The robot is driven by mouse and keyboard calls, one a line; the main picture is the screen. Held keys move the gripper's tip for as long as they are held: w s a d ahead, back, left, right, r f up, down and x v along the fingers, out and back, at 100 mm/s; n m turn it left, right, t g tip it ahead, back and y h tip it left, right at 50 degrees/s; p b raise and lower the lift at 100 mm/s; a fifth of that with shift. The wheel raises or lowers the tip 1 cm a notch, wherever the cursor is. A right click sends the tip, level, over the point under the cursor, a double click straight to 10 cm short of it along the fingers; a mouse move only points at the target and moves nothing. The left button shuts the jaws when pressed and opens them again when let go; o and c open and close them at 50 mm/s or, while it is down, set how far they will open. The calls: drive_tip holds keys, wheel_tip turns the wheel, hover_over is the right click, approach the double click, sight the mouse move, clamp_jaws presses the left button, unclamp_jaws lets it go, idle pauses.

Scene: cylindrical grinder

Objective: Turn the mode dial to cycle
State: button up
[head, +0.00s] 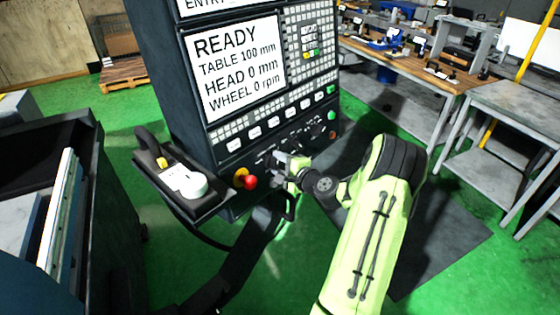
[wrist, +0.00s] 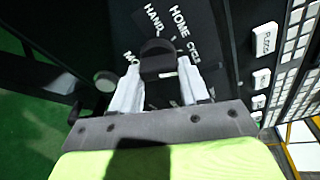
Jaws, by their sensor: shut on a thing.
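The mode dial (wrist: 158,57) is a dark knob on the black control panel. In the wrist view the words HAND, HOME and a partly hidden CYCLE run around its far and right sides, with a partly covered word at its left. My gripper (wrist: 158,80) has one pale finger on each side of the dial and is shut on it. I cannot tell which word the dial points to. In the head view my gripper (head: 283,163) is at the panel's lower part, right of the red button (head: 251,182), and hides the dial.
The control cabinet's screen (head: 235,67) reads READY, TABLE 100 mm, HEAD 0 mm, WHEEL 0 rpm. A side shelf (head: 207,207) with a white handwheel (head: 188,185) juts out at the left. Workbenches (head: 425,72) stand at the back right. Green floor is open between.

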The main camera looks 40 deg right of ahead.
idle(0.4)
drive_tip(key=o, duration=1)
drive_tip(key=shift+o, duration=0.2)
drive_tip(key=b+v, duration=0.2)
drive_tip(key=v, duration=1.3)
drive_tip(key=shift+s, duration=0.4)
drive_tip(key=shift+r, duration=0.1)
